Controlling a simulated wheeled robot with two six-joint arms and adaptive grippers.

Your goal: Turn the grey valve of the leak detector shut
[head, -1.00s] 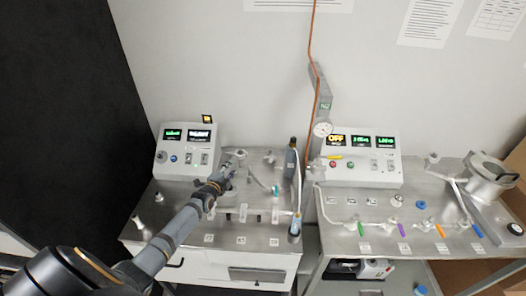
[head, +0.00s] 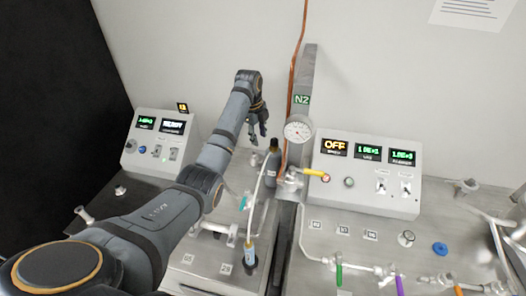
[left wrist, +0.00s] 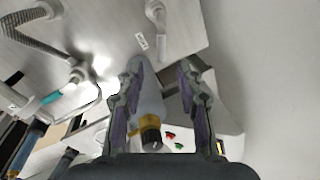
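The leak detector's grey valve cannot be clearly told apart in these views; my left arm hides part of the left bench. A control box (head: 158,140) with two lit displays stands there, but I cannot tell whether it is the leak detector. My left gripper (head: 258,132) is raised above the back of the bench, left of the N2 column, apart from the fittings. The left wrist view shows its fingers (left wrist: 163,68) spread, with no object gripped. Between them, beyond, shows a grey-blue cylinder with a gold band and black end. My right gripper is not in view.
The grey N2 column (head: 303,75) with its round gauge (head: 298,130) and yellow-handled valve (head: 314,172) stands right of my left gripper. A teal-handled valve (head: 244,201) and hoses lie below. A second control box (head: 366,176) reads OFF. Coloured valve handles line the right bench.

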